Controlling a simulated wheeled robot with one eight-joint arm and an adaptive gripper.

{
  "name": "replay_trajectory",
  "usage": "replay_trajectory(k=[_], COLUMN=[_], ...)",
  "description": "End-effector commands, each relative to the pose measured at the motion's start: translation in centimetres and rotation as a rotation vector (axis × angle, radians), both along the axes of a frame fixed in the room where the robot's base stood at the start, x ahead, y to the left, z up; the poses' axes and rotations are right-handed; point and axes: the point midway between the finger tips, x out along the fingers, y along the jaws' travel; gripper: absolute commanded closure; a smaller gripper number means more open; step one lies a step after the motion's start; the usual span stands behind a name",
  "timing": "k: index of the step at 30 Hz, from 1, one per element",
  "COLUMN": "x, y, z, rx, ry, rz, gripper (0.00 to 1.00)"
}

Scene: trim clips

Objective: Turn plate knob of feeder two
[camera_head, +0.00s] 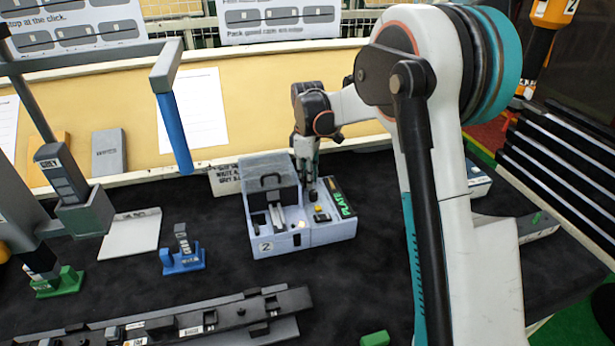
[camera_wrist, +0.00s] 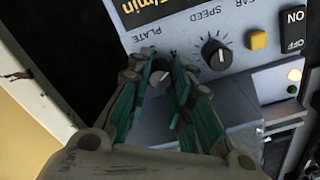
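Feeder two (camera_head: 285,238) is a light grey box marked "2", with a clear cover on its left half and a control panel on its right. My gripper (camera_head: 309,184) points down over the back of that panel. In the wrist view, the plate knob (camera_wrist: 160,79) is a small dark round knob by the word PLATE. My gripper's green-padded fingers (camera_wrist: 163,70) stand apart on either side of it. I cannot tell whether either pad touches it. The larger speed knob (camera_wrist: 216,53), with a white pointer line, is beside it and free of the fingers.
The panel also has a yellow button (camera_wrist: 258,39) and an ON/OFF switch (camera_wrist: 293,28). A blue fixture (camera_head: 183,262) and a white plate (camera_head: 131,233) lie left of the feeder. A dark rail (camera_head: 210,318) runs along the front. Black bench surface is clear before the feeder.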

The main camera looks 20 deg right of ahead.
Motion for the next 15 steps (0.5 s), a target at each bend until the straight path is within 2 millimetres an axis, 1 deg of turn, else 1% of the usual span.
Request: replay_trajectory(k=[8, 15], x=[0.02, 0.02], y=[-0.01, -0.01], z=[0.02, 0.09], rx=[0.000, 0.000], ry=[0.000, 0.000], rz=[0.008, 0.089], gripper=[1.00, 1.00])
